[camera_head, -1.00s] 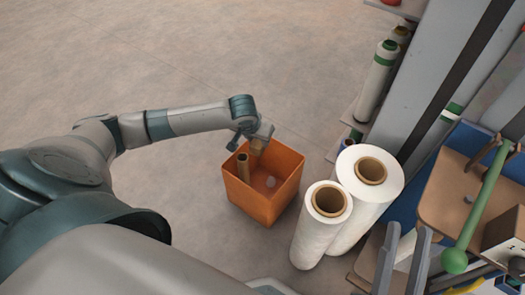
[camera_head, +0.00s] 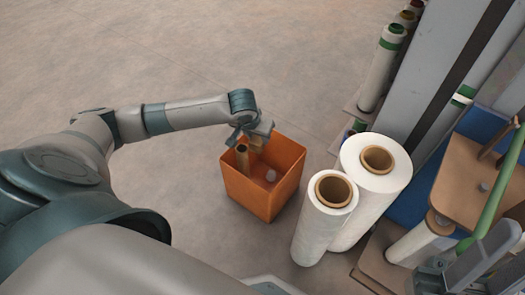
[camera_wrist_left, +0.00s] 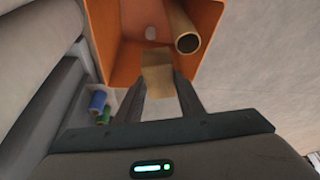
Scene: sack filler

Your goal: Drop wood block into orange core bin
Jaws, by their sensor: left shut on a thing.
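The wood block (camera_head: 256,144) is small and tan, held in my left gripper (camera_head: 250,136) at the far rim of the orange core bin (camera_head: 251,201). In the left wrist view, the block (camera_wrist_left: 157,72) sits between the two dark fingers (camera_wrist_left: 160,92), with the open bin (camera_wrist_left: 112,52) beyond it. The gripper is shut on the block. A brown cardboard core (camera_head: 242,157) stands in the bin beside the block, and a small pale round thing (camera_head: 271,175) is inside. Part of my right gripper (camera_head: 485,250) shows at lower right; its finger gap is unclear.
Two white film rolls (camera_head: 325,220) (camera_head: 372,185) stand on the floor just right of the bin. A grey frame with more rolls (camera_head: 382,70) and a wooden surface (camera_head: 468,185) with a green bar lie further right. The floor left and behind is clear.

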